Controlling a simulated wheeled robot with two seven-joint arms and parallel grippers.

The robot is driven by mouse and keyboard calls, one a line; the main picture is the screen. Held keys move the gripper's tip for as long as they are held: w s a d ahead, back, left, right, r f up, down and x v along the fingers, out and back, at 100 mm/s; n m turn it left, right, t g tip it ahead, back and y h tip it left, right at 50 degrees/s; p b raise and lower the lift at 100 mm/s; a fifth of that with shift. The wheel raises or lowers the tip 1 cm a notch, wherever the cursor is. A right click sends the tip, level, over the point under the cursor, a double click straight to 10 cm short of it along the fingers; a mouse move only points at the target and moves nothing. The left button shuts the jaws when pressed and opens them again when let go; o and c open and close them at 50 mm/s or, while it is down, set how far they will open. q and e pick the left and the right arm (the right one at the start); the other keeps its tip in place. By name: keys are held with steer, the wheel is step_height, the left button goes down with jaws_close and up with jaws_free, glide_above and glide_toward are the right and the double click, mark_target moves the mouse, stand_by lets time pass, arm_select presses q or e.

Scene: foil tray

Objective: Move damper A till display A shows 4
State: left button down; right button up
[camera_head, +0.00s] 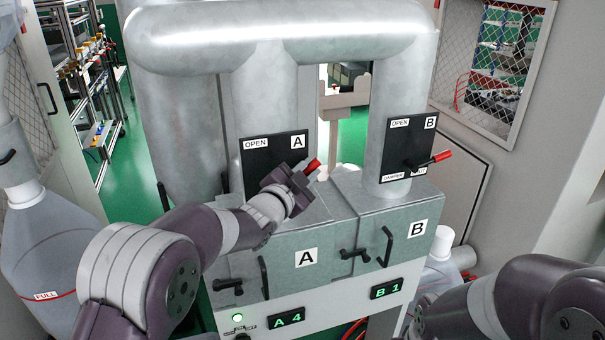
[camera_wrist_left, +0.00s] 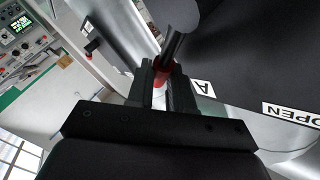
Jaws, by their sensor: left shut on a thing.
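Damper A is a black plate (camera_head: 258,158) marked OPEN and A on the left duct. Its lever has a red handle (camera_head: 312,166), which sticks out to the right of my left gripper (camera_head: 305,172). In the left wrist view the gripper (camera_wrist_left: 160,95) is shut on the red handle (camera_wrist_left: 161,74), with the dark lever rod (camera_wrist_left: 173,45) beyond it. Display A (camera_head: 287,319) reads "A 4" in green. My right arm shows at the lower right, but its gripper is out of view.
Damper B (camera_head: 405,147) has its own red handle (camera_head: 442,156), pointing right. Display B (camera_head: 387,288) reads "B 1". Grey doors A (camera_head: 280,268) and B (camera_head: 400,228) with black handles are below the ducts. A bag marked FULL (camera_head: 45,265) hangs at the left.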

arm_select(q)
steer(key=shift+f, duration=0.1)
stand_by(0.4)
steer(key=c, duration=1.4)
jaws_free()
steer(key=shift+o, duration=0.5)
steer(key=shift+w+d, duration=0.1)
steer(key=shift+w, duration=0.05)
steer(key=shift+s+a+f+b, duration=0.15)
steer(key=shift+s+a+b, duration=0.05)
steer(key=shift+s+b, duration=0.1)
steer(key=b+v, duration=0.5)
steer(key=v, duration=0.7)
steer(key=shift+r, duration=0.3)
